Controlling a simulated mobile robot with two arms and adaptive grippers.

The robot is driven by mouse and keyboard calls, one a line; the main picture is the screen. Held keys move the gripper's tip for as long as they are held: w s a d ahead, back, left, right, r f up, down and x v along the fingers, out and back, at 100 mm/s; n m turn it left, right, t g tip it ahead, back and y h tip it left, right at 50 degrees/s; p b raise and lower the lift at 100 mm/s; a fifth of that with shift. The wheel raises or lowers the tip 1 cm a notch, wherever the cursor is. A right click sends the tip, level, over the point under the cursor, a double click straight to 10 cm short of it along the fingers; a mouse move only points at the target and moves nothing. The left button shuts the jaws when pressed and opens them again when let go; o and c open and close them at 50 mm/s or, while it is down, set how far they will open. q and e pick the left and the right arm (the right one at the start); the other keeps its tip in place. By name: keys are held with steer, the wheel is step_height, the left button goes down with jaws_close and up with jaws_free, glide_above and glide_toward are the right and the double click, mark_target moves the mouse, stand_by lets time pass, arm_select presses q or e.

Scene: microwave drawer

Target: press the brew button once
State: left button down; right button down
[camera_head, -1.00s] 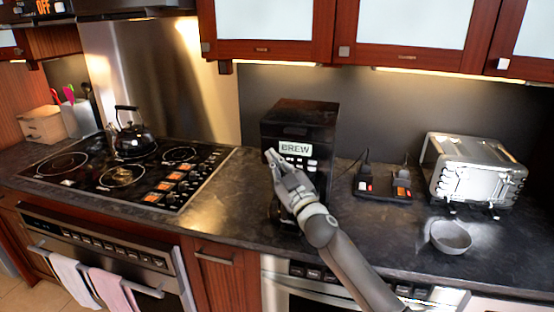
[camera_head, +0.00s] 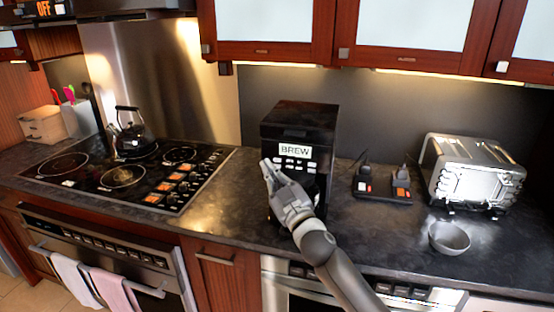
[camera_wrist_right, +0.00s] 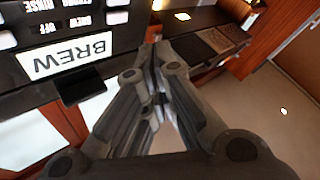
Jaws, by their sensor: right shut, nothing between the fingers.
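The black coffee machine (camera_head: 300,118) stands upright on the counter against the back wall. Its white BREW label (camera_head: 295,149) is on the front, with a row of small light buttons (camera_head: 293,163) below it. In the right wrist view the BREW label (camera_wrist_right: 66,55) appears upside down at left, with labelled light buttons (camera_wrist_right: 88,18) near the top left. My right gripper (camera_head: 267,164) is shut and empty, at the left front of the machine, just left of the button row. In the right wrist view its fingers (camera_wrist_right: 156,62) point up the picture; no contact is clear. My left gripper is not in view.
A stovetop (camera_head: 125,178) with a black kettle (camera_head: 133,140) is at left. A toaster (camera_head: 475,172), a grey bowl (camera_head: 449,238) and a small black device with lit switches (camera_head: 382,186) stand at right. Cabinets hang above. The counter in front of the stovetop's right side is clear.

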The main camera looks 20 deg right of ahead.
steer(key=shift+s+a, duration=0.6)
steer(key=shift+s, duration=0.25)
steer(key=shift+f, duration=0.1)
